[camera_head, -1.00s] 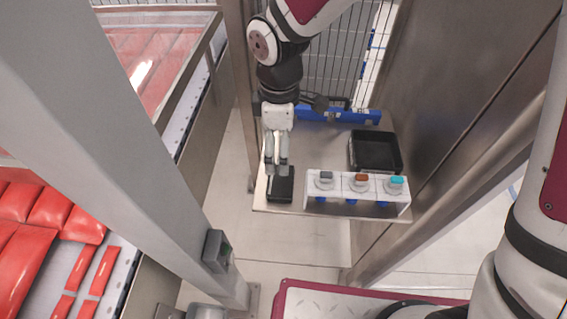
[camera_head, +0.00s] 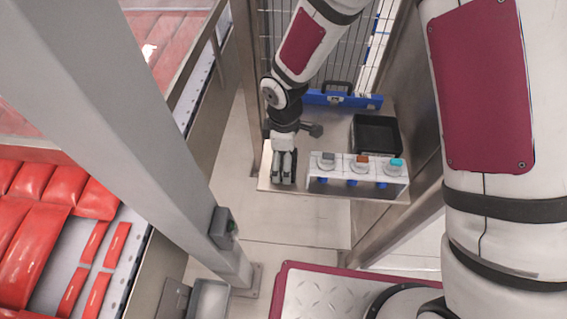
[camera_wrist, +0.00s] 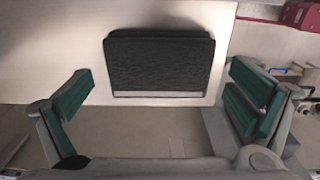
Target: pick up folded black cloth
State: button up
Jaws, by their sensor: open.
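The folded black cloth (camera_wrist: 160,62) lies flat near the edge of a light shelf, a pale strip along its near side. It is in the upper middle of the wrist view. My gripper (camera_wrist: 163,108) is open, with a green-padded finger on each side of the picture. The cloth lies ahead of the fingers and between their lines, and nothing is held. In the head view my gripper (camera_head: 283,180) points down over the shelf's left end and hides most or all of the cloth. The height of the fingertips above the shelf is hard to tell.
On the shelf (camera_head: 330,196), a white rack (camera_head: 316,173) with grey, brown and teal-topped items stands just right of my gripper. A black tray (camera_head: 376,135) and a blue case (camera_head: 340,101) are behind. A grey post (camera_head: 130,130) stands left.

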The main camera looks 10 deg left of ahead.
jog(key=shift+f, duration=0.35)
jog(key=shift+c, duration=0.2)
jog(key=c, duration=0.9)
jog(key=shift+c, duration=0.2)
jog(key=shift+r, duration=0.1)
notch_tip(320, 180, up, 10)
jog(key=b, duration=0.1)
